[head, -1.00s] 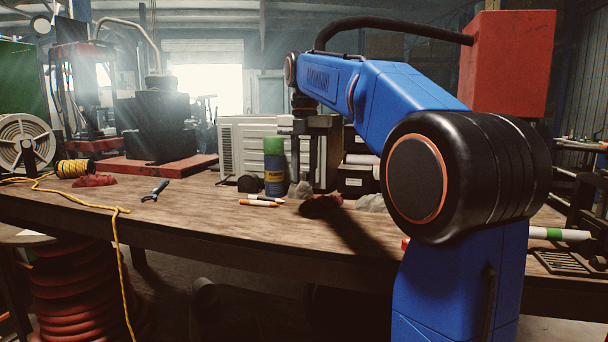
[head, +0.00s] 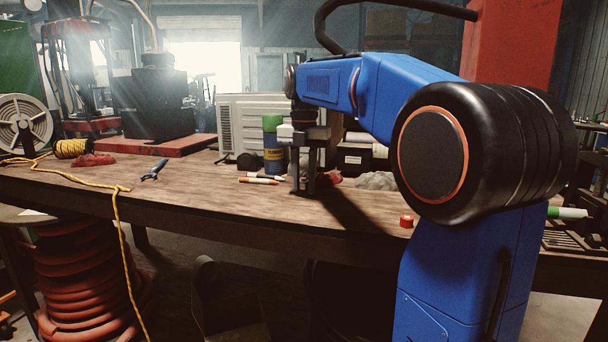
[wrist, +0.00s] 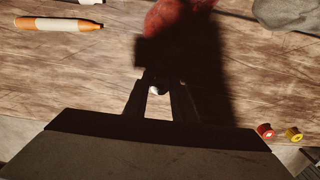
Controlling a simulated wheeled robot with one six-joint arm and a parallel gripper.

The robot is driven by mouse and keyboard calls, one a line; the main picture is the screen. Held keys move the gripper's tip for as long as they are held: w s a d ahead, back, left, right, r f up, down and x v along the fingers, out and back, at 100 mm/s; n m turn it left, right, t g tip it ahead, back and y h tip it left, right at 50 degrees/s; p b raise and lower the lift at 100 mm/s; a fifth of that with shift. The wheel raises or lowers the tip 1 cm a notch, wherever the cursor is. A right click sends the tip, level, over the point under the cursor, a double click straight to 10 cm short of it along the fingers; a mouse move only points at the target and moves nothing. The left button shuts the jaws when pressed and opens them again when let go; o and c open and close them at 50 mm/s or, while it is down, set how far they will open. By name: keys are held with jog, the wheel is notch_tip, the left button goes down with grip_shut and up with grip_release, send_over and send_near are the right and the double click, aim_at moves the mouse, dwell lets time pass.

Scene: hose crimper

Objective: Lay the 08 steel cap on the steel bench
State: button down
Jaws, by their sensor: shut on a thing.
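My gripper (head: 304,188) points down low over the wood-topped bench (head: 215,200), near its front middle. In the wrist view my gripper (wrist: 158,98) is shut on a small pale metallic cap (wrist: 156,90), of which only a little shows between the dark fingers. No 08 mark can be read on it. The head view hides the cap. I cannot tell whether it touches the bench top. No separate surface stands out clearly as a steel bench.
A red cap (wrist: 265,131) and a yellow cap (wrist: 293,134) lie to the right near the front edge. Pliers (head: 154,170) and yellow cord lie left. Bare wood lies between.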

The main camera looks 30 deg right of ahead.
jog(key=shift+f, duration=0.6)
dwell(0.8)
jog(key=c, duration=1.4)
grip_release()
jog(key=shift+r, duration=0.1)
